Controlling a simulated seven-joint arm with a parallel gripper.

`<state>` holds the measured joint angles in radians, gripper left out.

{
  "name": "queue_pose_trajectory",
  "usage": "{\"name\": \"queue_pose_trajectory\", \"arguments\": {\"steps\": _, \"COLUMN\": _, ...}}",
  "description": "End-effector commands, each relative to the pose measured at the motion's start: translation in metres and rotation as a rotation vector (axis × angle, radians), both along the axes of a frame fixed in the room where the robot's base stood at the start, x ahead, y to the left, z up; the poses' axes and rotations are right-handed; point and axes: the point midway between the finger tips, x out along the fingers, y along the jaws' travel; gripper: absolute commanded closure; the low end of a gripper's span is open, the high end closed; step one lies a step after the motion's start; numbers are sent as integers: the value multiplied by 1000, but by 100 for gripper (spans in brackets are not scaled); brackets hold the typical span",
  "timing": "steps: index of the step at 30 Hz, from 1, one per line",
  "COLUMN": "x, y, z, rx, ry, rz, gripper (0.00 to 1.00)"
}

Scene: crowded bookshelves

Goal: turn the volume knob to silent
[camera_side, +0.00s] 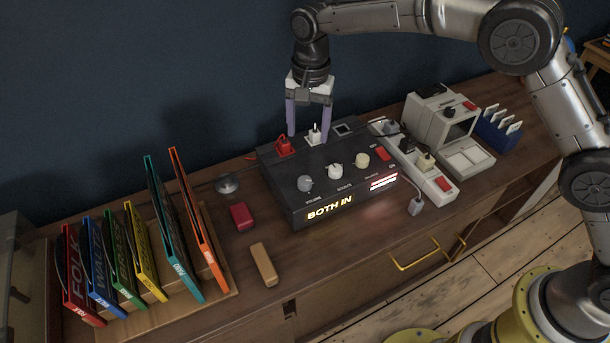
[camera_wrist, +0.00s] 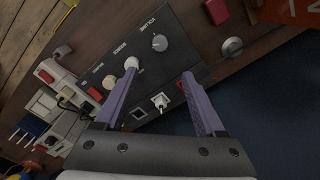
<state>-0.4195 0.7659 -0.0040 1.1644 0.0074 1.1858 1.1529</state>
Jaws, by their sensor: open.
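The grey volume knob (camera_side: 305,183) sits at the left of the black box's top (camera_side: 325,165), beside the printed word VOLUME. It also shows in the wrist view (camera_wrist: 159,43). A white knob (camera_side: 335,171) and a cream knob (camera_side: 362,159) stand to its right. The front of the box has lit words, BOTH IN. My gripper (camera_side: 309,138) points down at the back of the box, behind the volume knob. In the wrist view its purple fingers (camera_wrist: 160,72) are apart with nothing held. A white plug (camera_side: 314,134) stands in the box near the fingers.
A red plug (camera_side: 283,147) stands beside the white one. A power strip (camera_side: 415,165) and a grey machine (camera_side: 442,125) stand right of the box. Colored record sleeves (camera_side: 140,250) stand in a rack at left. A red block (camera_side: 242,216) and tan block (camera_side: 264,264) lie between.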

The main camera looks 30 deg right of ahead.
Motion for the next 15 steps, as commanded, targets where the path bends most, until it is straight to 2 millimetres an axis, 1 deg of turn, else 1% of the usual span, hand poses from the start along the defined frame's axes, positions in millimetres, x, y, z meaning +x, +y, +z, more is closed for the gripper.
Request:
{"name": "queue_pose_trajectory", "arguments": {"steps": 1, "x": -2, "y": 4, "z": -7, "rx": -4, "ry": 10, "rz": 8, "gripper": 28}}
{"name": "queue_pose_trajectory", "arguments": {"steps": 3, "x": -4, "y": 7, "z": -12, "rx": -7, "ry": 15, "rz": 14, "gripper": 28}}
{"name": "queue_pose_trajectory", "arguments": {"steps": 5, "x": -5, "y": 7, "z": -16, "rx": -8, "ry": 16, "rz": 15, "gripper": 28}}
{"name": "queue_pose_trajectory", "arguments": {"steps": 8, "x": -5, "y": 7, "z": -29, "rx": -8, "ry": 18, "rz": 15, "gripper": 28}}
{"name": "queue_pose_trajectory", "arguments": {"steps": 15, "x": -4, "y": 7, "z": -75, "rx": -8, "ry": 17, "rz": 15, "gripper": 28}}
